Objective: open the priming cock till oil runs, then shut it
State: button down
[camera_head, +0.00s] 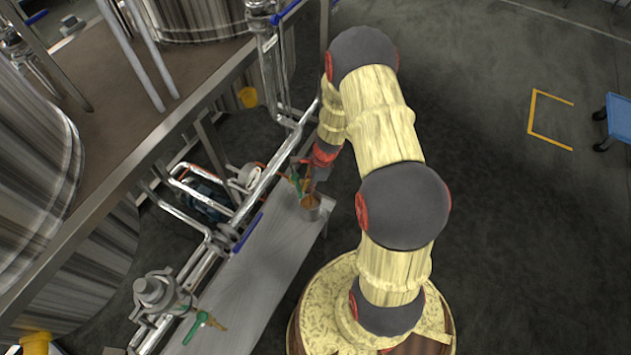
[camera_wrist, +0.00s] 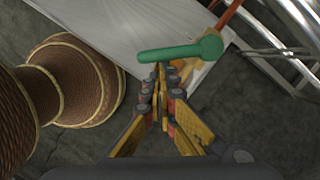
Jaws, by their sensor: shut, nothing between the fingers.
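A green lever handle (camera_head: 297,183) sits on a small cock by the steel pipework, above the end of a grey bench. The green lever (camera_wrist: 180,52) also shows in the wrist view, lying crosswise just beyond my fingertips. My gripper (camera_head: 312,178) is beside that cock; in the wrist view my gripper (camera_wrist: 162,72) is shut and empty, its tips close to the lever's middle. I cannot tell whether they touch it. A small metal cup (camera_head: 310,207) with brownish contents stands on the bench below. My fingers partly hide the cock body, and I cannot see whether oil runs.
A second green-handled cock (camera_head: 203,318) with a brass outlet is at the bench's near end. A blue pipe handle (camera_head: 248,232) stands along the pipe. Large steel tanks (camera_head: 40,170) fill the left. The bench (camera_head: 262,275) is mostly bare, and open floor lies right.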

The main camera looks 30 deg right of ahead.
jog(key=a+m, duration=0.1)
jog(key=m, duration=0.1)
jog(key=a+m, duration=0.2)
jog(key=a+m+t+h, duration=0.1)
jog(key=m, duration=0.1)
jog(key=shift+w+a, duration=0.15)
jog(key=shift+w, duration=0.2)
jog(key=shift+w+a, duration=0.15)
jog(key=shift+a, duration=0.25)
